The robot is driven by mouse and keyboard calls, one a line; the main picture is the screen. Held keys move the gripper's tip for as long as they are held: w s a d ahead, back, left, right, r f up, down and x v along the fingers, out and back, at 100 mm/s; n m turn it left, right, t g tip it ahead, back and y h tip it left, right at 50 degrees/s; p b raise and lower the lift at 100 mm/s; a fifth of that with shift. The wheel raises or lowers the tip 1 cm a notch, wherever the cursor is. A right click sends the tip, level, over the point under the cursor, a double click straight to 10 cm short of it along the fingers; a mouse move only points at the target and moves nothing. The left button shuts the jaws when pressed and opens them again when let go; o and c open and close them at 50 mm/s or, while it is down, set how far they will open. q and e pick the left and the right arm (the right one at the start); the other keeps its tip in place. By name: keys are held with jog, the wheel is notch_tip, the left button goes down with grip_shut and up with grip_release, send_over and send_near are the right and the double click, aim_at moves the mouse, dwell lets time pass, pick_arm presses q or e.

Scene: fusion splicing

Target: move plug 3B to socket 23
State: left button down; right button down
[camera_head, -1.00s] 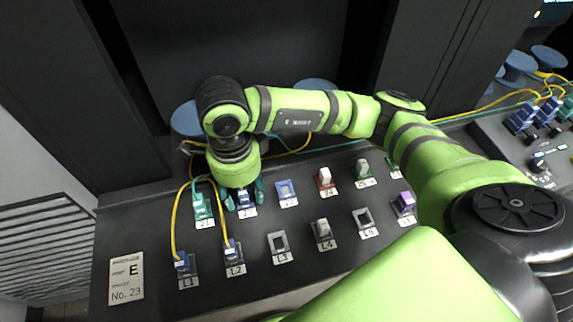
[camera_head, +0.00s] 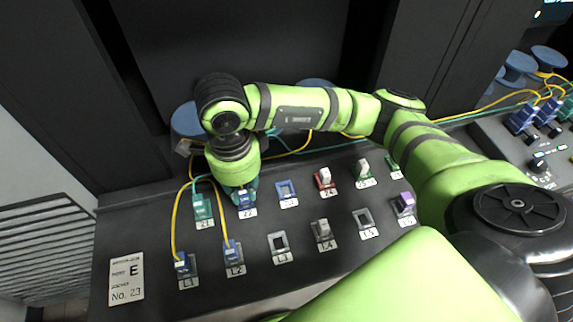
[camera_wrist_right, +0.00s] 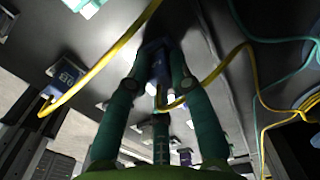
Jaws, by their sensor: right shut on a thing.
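My right gripper (camera_head: 243,187) points down at socket 22 in the head view, its fingers closed on a blue plug (camera_head: 246,202) that sits there. The plug's own marking is not legible. Socket 23 (camera_head: 286,189), a blue frame just right of the gripper, looks empty. My left gripper is not in view.
A teal plug (camera_head: 202,208) stands in socket 21, close left of the gripper. Blue plugs with yellow cables stand at L1 (camera_head: 182,266) and L2 (camera_head: 232,251). The red socket 24 (camera_head: 325,180) holds a pale plug. L3 (camera_head: 279,243) is empty.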

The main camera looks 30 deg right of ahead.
aim_at(241, 188)
jog(key=shift+r+p, duration=1.4)
jog(key=shift+r, duration=1.35)
